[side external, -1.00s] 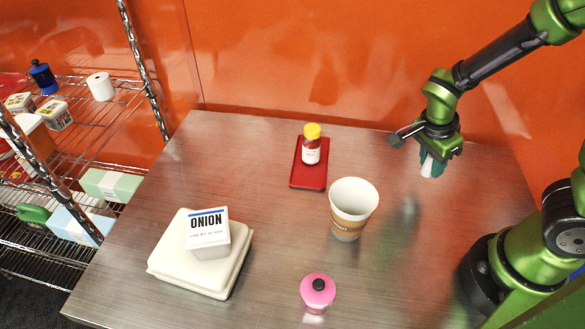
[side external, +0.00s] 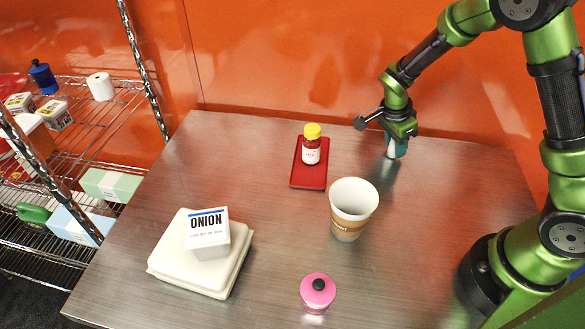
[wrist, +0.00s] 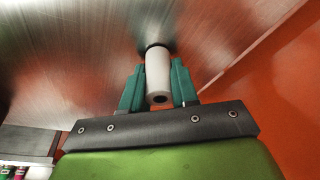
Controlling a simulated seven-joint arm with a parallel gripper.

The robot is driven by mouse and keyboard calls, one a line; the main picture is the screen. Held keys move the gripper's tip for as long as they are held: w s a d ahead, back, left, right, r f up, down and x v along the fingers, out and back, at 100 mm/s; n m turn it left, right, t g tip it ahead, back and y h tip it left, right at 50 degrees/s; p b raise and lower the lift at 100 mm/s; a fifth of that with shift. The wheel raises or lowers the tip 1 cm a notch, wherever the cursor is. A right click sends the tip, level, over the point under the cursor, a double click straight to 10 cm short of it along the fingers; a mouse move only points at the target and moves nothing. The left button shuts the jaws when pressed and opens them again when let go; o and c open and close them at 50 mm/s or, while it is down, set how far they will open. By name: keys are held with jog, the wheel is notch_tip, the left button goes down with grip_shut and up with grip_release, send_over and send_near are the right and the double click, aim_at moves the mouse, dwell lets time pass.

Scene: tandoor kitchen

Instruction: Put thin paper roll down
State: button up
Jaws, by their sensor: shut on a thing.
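The thin paper roll (wrist: 158,72) is a narrow white cylinder with a dark hole in its end, seen in the wrist view. My gripper (wrist: 158,88) is shut on it, with one teal finger on each side. In the side external view my gripper (side external: 395,150) is low over the back right of the metal table (side external: 270,250). The roll (side external: 391,154) shows as a small white piece at the fingers, mostly hidden. Its lower end is at or very close to the tabletop; I cannot tell if it touches.
A red tray (side external: 309,180) holds a yellow-capped bottle (side external: 311,147) left of my gripper. A paper cup (side external: 352,208) stands in front. A pink jar (side external: 317,292), white containers (side external: 195,270) and an onion box (side external: 208,232) are farther forward. An orange wall (side external: 300,60) rises behind.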

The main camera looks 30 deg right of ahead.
jog(key=shift+f, duration=0.15)
jog(key=o, duration=1)
jog(key=s+v, duration=0.1)
jog(key=v, duration=1)
jog(key=shift+s+a+r+n+t+y, duration=0.85)
jog(key=shift+s+a+r+n+t, duration=0.5)
jog(key=shift+s+r+n, duration=1.1)
jog(key=shift+s+a+r+n+t+y, duration=1.1)
jog(key=shift+s+r+n, duration=0.85)
jog(key=shift+n, duration=1)
jog(key=shift+s+a+r+n+t+y, duration=0.65)
jog(key=shift+s+a+r+n+t, duration=0.9)
jog(key=shift+s+r+n, duration=0.9)
